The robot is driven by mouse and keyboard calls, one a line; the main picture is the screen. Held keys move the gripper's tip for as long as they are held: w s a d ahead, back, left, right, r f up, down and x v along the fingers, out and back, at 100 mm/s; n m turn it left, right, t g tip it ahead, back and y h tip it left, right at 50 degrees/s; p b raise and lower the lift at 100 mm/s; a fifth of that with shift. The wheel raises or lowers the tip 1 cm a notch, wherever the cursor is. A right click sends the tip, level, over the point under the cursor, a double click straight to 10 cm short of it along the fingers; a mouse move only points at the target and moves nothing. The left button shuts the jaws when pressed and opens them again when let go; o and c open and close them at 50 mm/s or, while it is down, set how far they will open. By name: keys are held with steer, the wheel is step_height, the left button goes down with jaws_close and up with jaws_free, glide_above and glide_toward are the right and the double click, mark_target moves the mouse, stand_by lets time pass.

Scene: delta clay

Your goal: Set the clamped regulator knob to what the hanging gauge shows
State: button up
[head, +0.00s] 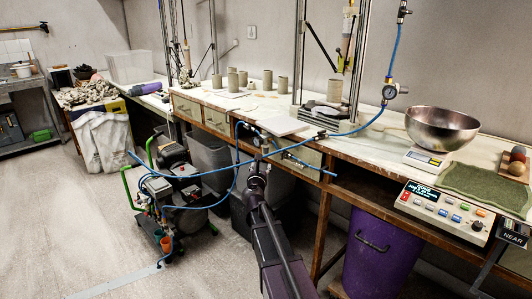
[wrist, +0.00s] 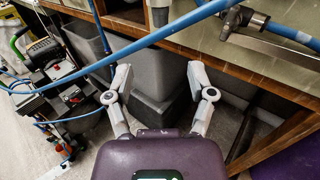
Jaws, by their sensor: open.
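The gauge (head: 389,92) is a small round dial hanging on the blue hose above the bench; its reading is too small to make out. A dark fitting on the blue hose at the bench's front edge (head: 322,135) looks like the clamped regulator. In the wrist view a dark fitting with a rounded end (wrist: 240,19) sits above a grey metal bar, at the upper right. I cannot tell its setting. My gripper (head: 257,150) is in front of the bench edge. In the wrist view my gripper (wrist: 158,76) is open and empty, below and left of the fitting.
A blue hose (wrist: 155,36) crosses above my fingers. Grey bins (wrist: 160,72) stand under the bench (head: 350,150). A compressor (head: 175,190) with green handles is at left, a purple bin (head: 372,250) at right. A steel bowl (head: 442,127) and a control box (head: 444,210) are farther right.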

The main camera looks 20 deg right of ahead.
mark_target(265, 151)
steer(key=shift+w, duration=0.1)
steer(key=x, duration=1.3)
steer(key=shift+w+d, duration=0.2)
steer(key=shift+d, duration=0.05)
jaws_close()
